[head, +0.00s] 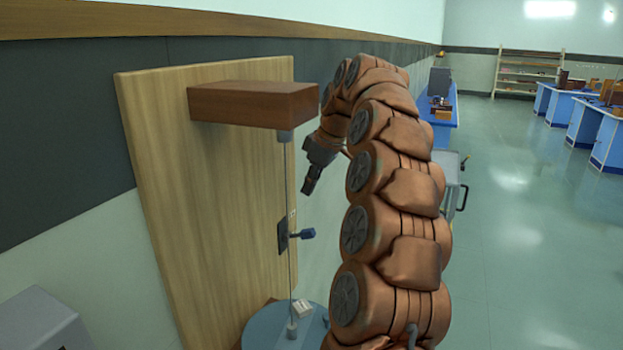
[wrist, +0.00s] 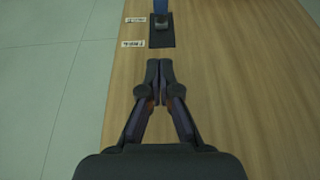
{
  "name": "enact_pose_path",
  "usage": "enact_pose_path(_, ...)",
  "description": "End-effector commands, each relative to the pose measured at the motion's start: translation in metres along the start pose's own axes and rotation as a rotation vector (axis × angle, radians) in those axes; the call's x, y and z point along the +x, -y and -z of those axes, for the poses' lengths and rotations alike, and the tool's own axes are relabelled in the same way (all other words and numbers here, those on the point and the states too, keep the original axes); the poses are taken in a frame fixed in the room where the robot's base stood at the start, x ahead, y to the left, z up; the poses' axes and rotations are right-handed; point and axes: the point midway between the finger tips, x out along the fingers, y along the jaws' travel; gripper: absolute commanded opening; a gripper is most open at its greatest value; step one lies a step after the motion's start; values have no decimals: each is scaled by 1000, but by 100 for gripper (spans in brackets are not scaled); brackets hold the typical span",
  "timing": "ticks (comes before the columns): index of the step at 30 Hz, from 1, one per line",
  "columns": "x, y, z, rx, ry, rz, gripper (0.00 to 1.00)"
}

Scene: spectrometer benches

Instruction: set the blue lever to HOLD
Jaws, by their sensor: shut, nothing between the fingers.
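The blue lever (head: 303,234) sticks out to the right from a dark plate (head: 283,236) on the upright wooden board (head: 215,190). In the wrist view the blue lever (wrist: 160,8) shows at the top edge, partly cut off, over its dark plate (wrist: 161,40). Two small white labels (wrist: 133,44) are beside the plate; their lettering is too small to read. My gripper (head: 310,186) is above the lever and apart from it. In the wrist view my gripper's fingers (wrist: 159,68) are together, empty, short of the plate.
A brown wooden block (head: 253,104) juts from the board's top, with a thin vertical rod (head: 290,190) running down from it. A round blue base (head: 262,328) is below. Blue benches (head: 603,128) stand far right; the floor between is clear.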

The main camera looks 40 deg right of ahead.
Motion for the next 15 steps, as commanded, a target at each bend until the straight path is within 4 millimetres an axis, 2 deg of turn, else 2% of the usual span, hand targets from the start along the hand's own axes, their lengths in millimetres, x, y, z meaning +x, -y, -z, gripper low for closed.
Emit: enact_pose_path(15,48,1,0,0,4,4,0)
